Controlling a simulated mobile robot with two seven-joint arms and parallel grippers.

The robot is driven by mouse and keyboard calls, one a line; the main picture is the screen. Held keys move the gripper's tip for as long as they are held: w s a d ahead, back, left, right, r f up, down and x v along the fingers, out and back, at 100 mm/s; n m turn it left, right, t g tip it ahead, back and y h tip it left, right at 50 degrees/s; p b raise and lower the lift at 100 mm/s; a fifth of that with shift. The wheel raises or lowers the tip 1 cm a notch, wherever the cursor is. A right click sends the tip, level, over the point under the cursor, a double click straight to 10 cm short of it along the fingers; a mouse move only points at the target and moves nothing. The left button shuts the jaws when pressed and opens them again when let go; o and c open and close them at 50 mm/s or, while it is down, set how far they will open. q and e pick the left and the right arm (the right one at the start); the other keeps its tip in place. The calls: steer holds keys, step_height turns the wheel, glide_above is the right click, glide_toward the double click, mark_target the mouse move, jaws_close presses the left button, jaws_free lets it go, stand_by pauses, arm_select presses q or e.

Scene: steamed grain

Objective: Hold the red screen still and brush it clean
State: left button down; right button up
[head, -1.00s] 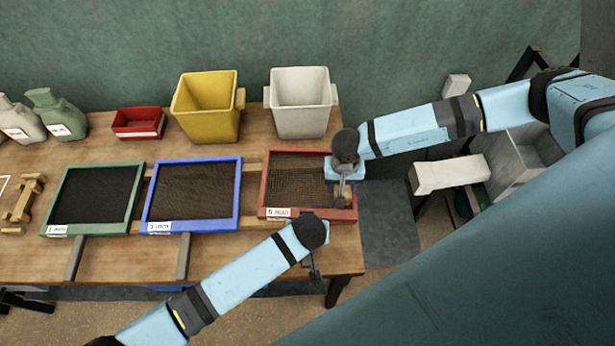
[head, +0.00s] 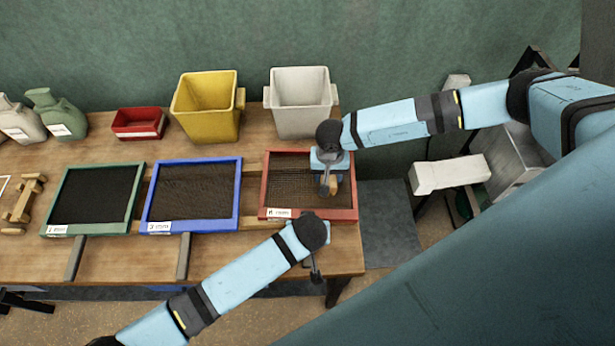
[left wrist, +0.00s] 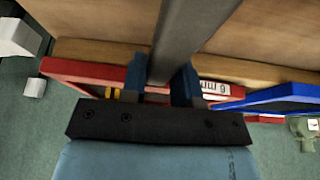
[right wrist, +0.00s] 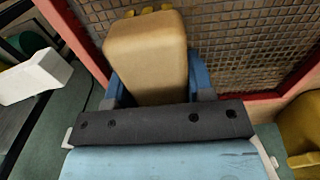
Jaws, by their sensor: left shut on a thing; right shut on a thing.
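The red screen (head: 268,180) lies on the right end of the table, its dark mesh facing up; its frame also shows in the left wrist view (left wrist: 85,70). My left gripper (left wrist: 160,85) is shut on the screen's grey handle (left wrist: 188,35) at the near side; my arm covers much of this in the head view. My right gripper (right wrist: 158,88) is shut on a brush with a tan block (right wrist: 147,50). The brush (head: 334,187) is over the right part of the mesh. Its bristles are hidden, so contact cannot be told. Small yellow bits show beyond the block in the right wrist view.
The blue screen (head: 240,190) and green screen (head: 138,190) lie to the left. A red tray (head: 138,124), yellow bin (head: 207,110) and white bin (head: 300,105) stand along the back. Grey boxes stand off the table's right end.

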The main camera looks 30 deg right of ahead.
mark_target(277, 180)
steer(key=shift+w+a+f, duration=0.1)
steer(key=shift+w+a, duration=0.3)
steer(key=shift+a, duration=0.4)
steer(key=shift+w+a+r, duration=0.1)
steer(key=shift+w+a, duration=0.3)
steer(key=shift+a, duration=0.35)
steer(key=shift+w+a+f, duration=0.1)
steer(key=shift+w+a, duration=0.3)
steer(key=shift+a, duration=0.4)
steer(key=shift+w+a, duration=0.45)
steer(key=shift+a, duration=0.35)
steer(key=shift+w+a, duration=0.5)
steer(key=shift+a, duration=0.35)
steer(key=shift+w+a, duration=0.45)
steer(key=shift+a, duration=0.35)
steer(key=shift+w+a, duration=0.35)
steer(key=shift+a, duration=0.25)
steer(key=shift+w+a, duration=0.35)
steer(key=shift+a, duration=0.25)
arm_select(q)
steer(key=shift+d+r, duration=0.1)
arm_select(e)
steer(key=shift+a, duration=0.15)
arm_select(q)
steer(key=shift+s+d, duration=0.1)
steer(key=shift+s, duration=0.05)
arm_select(e)
steer(key=shift+w+r, duration=0.1)
steer(key=shift+r, duration=0.1)
